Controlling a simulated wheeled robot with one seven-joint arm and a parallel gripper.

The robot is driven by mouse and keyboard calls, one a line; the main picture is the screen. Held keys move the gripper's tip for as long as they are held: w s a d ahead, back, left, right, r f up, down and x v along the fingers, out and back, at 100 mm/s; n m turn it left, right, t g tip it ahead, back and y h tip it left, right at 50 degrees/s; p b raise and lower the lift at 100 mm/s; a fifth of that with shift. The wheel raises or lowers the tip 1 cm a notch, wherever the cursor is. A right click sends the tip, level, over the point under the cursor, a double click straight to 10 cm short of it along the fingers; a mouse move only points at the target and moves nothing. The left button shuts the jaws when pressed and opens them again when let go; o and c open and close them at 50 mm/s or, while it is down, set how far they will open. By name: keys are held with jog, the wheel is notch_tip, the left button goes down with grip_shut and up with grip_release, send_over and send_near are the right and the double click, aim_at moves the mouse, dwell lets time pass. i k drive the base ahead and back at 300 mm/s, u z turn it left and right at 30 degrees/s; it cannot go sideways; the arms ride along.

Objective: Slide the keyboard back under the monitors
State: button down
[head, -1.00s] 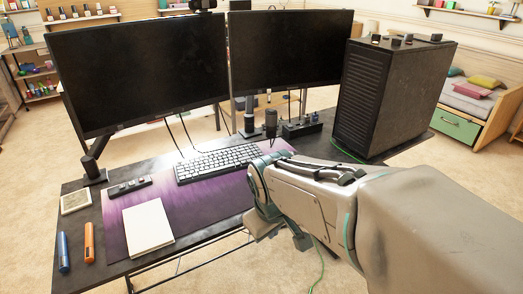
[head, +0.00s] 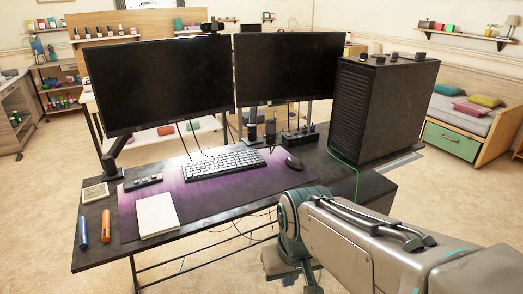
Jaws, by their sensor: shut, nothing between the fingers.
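The white keyboard (head: 222,164) lies on the rear part of the purple desk mat (head: 205,197), in front of the two monitors and slightly tilted in the picture. The left monitor (head: 158,82) and the right monitor (head: 293,69) stand behind it on stands, their screens dark. The keyboard's back edge lies near the lower edge of the left monitor. My gripper (head: 302,280) is at the bottom right, in front of the desk's front edge and clear of the keyboard. Its fingers point down, shut and empty, and are partly cut off by the frame.
A black computer tower (head: 382,108) stands on the desk's right side. A mouse (head: 294,162) sits right of the keyboard. A white notebook (head: 157,214), a remote (head: 143,182), and blue (head: 83,230) and orange (head: 106,226) markers lie at left. The mat's front middle is clear.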

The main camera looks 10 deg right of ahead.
aim_at(209, 168)
jog(key=z, duration=0.4)
jog(key=i, duration=1.4)
jog(key=u, duration=0.25)
